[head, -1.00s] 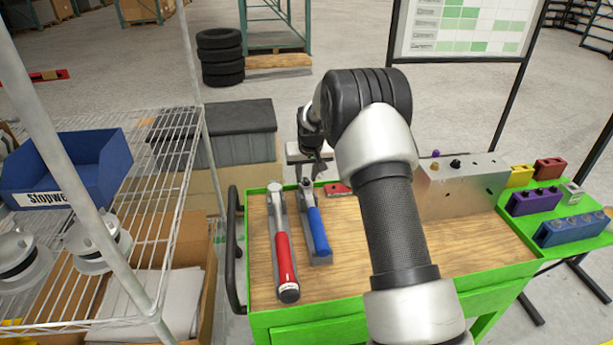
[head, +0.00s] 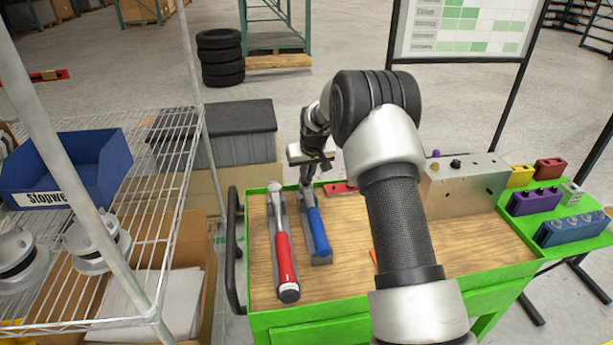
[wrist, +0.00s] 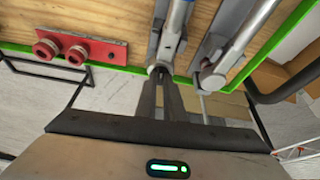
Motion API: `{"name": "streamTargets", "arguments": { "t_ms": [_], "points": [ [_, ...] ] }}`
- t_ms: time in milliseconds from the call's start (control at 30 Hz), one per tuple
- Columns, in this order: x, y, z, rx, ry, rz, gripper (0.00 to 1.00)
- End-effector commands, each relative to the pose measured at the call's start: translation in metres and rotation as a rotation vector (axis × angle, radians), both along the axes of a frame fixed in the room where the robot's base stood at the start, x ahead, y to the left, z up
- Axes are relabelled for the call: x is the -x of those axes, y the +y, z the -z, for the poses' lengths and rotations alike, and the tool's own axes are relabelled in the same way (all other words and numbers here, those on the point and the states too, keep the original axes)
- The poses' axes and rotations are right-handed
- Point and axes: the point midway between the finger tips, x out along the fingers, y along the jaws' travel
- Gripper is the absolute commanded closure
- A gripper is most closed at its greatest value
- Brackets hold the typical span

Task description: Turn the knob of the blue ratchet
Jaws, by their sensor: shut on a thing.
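The blue ratchet (head: 319,235) lies in a grey holder on the wooden cart top, its blue handle toward me and its metal head at the far end. My gripper (head: 306,184) is at that head, near the cart's far edge. In the wrist view its fingertips (wrist: 161,73) are close together at the head end of the blue ratchet (wrist: 174,35), shut on its knob. The fingers hide most of the knob, so its turn angle cannot be told.
A red-handled ratchet (head: 283,258) lies close to the left, in its own holder. A red plate (head: 340,188) lies just right of the blue ratchet's head. A metal block (head: 465,187) stands farther right. A wire shelf (head: 135,215) stands left of the cart.

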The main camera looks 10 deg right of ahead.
Motion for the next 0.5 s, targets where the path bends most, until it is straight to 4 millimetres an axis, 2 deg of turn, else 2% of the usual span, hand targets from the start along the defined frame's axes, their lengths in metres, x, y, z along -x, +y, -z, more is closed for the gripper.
{"name": "streamTargets", "arguments": {
  "t_ms": [500],
  "points": [
    [-0.0019, -0.0068, 0.0006, -0.002, -0.001, -0.438, 1.00]
  ]
}}
